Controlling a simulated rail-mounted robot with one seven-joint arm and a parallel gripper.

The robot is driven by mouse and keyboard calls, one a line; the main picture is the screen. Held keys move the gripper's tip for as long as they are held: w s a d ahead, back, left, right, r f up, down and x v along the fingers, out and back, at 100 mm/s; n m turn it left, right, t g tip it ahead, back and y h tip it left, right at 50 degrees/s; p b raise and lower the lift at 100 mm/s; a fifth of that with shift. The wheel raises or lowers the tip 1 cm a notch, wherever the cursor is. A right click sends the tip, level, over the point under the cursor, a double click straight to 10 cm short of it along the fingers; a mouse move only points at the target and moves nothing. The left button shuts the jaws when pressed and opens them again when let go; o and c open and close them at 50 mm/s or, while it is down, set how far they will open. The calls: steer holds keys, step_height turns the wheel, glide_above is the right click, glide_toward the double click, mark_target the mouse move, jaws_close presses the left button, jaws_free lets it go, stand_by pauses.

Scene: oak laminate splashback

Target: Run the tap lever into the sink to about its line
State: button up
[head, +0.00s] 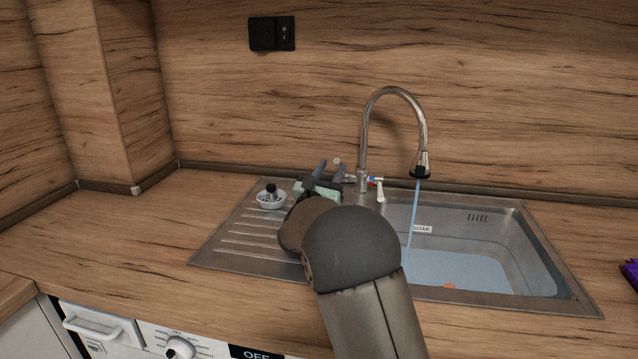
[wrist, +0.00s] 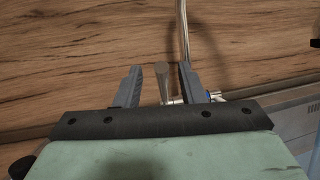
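The chrome gooseneck tap (head: 364,130) stands behind the sink (head: 530,225). A stream of water (head: 414,210) falls from its spout into the basin. Water (head: 480,272) lies in the basin, below a label reading "SOAK" (head: 422,229) on the wall. A round-ended tap lever (head: 337,161) stands upright left of the tap; the wrist view shows this lever (wrist: 162,82) between my fingers, with gaps on both sides. My gripper (head: 329,170) is open there; its fingers also show in the wrist view (wrist: 160,84). A white handle (head: 380,190) with red and blue marks sits right of the tap.
A small white bowl (head: 271,199) with a dark object stands on the ribbed drainer (head: 250,240). An orange object (head: 449,286) lies in the basin. A purple thing (head: 632,270) is at the right edge. The left worktop (head: 120,235) is clear.

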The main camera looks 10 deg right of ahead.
steer(key=s+a, duration=0.4)
steer(key=s, duration=0.3)
